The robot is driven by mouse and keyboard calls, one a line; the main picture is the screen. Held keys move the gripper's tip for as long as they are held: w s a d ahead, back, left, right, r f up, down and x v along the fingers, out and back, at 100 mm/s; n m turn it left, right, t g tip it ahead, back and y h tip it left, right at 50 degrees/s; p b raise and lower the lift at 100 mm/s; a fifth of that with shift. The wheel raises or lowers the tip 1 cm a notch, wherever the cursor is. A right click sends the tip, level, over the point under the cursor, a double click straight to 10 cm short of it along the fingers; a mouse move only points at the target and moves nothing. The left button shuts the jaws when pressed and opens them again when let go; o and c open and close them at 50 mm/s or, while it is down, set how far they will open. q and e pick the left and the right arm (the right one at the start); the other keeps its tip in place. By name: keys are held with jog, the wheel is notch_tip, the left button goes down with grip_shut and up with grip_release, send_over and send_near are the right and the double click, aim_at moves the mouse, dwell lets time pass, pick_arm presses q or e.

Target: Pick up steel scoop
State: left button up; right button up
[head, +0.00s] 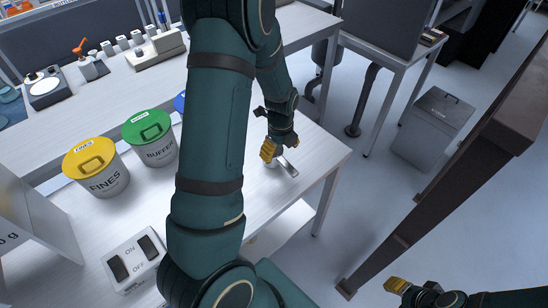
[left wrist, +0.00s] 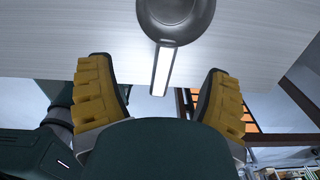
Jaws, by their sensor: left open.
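The steel scoop (head: 290,168) lies near the right edge of the white table, its handle pointing toward the edge. In the left wrist view its dark round bowl (left wrist: 176,14) is at the top and its bright flat handle (left wrist: 162,72) runs down between the fingers. My left gripper (head: 268,150) is over the scoop and partly hides it. It is open, with a yellow finger on either side of the handle (left wrist: 160,98) and gaps on both sides. My right gripper (head: 410,288) is low at the right, away from the table; its opening is unclear.
A yellow-lidded FINES bin (head: 97,180) and a green-lidded BUFFER bin (head: 152,152) stand left of my left arm. A blue lid is mostly hidden behind it. An ON/OFF switch box (head: 132,264) is at the front. A brown beam (head: 440,180) slants across the right.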

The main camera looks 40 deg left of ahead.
aim_at(281, 158)
pick_arm(q)
jog(key=shift+w+a+f+b, duration=0.1)
jog(key=shift+w+f+b, duration=0.1)
jog(key=shift+f, duration=1.45)
jog(key=shift+w+f+b, duration=0.15)
jog(key=shift+f+b, duration=0.05)
jog(key=shift+f, duration=1.45)
jog(key=shift+c, duration=0.3)
grip_shut()
